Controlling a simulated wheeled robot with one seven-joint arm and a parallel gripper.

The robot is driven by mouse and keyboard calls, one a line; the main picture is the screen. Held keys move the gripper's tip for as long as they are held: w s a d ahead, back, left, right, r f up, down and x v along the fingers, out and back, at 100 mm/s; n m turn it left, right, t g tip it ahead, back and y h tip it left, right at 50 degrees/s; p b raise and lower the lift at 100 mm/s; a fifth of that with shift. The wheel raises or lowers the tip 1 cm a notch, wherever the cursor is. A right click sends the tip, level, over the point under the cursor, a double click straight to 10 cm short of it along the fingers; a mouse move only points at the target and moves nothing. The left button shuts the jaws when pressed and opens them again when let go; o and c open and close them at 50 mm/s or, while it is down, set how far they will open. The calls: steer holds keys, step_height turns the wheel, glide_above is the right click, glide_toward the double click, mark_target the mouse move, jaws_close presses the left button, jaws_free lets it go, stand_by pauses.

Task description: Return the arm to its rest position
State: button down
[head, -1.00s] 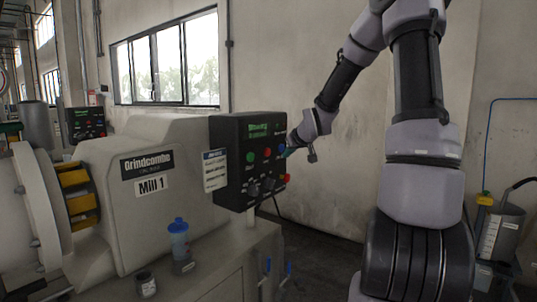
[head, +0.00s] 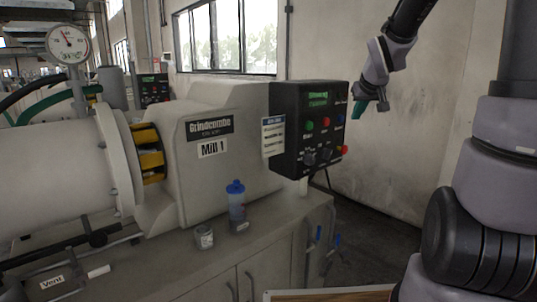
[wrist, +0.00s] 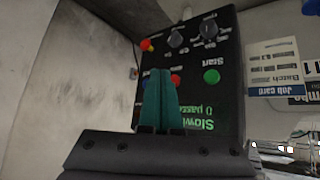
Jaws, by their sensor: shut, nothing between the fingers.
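My gripper (head: 357,111) is in the upper right of the head view, just to the right of the black control box (head: 293,128) of Mill 1 and apart from it. Its green fingers (wrist: 161,102) are together and empty in the wrist view. The control box (wrist: 200,60) appears upside down there, behind the fingers, with a green Start button (wrist: 211,76), knobs and a lit green display.
Mill 1 (head: 225,170) fills the left and middle. A blue-lidded bottle (head: 237,210) and a small jar (head: 204,237) stand on its cabinet top. A pressure gauge (head: 68,41) is at the upper left. Bare wall (head: 420,130) and floor lie right of the box.

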steer(key=s+a+r+m+g+y, duration=0.1)
steer(key=s+a+r+m, duration=0.1)
steer(key=s, duration=1)
steer(key=s+a+r+m+y, duration=0.1)
steer(key=s+r, duration=0.3)
steer(key=s, duration=0.9)
steer(key=shift+a+r+m+g+y, duration=0.3)
steer(key=shift+a+m+g, duration=0.1)
steer(key=shift+a+m, duration=0.25)
steer(key=shift+w, duration=0.1)
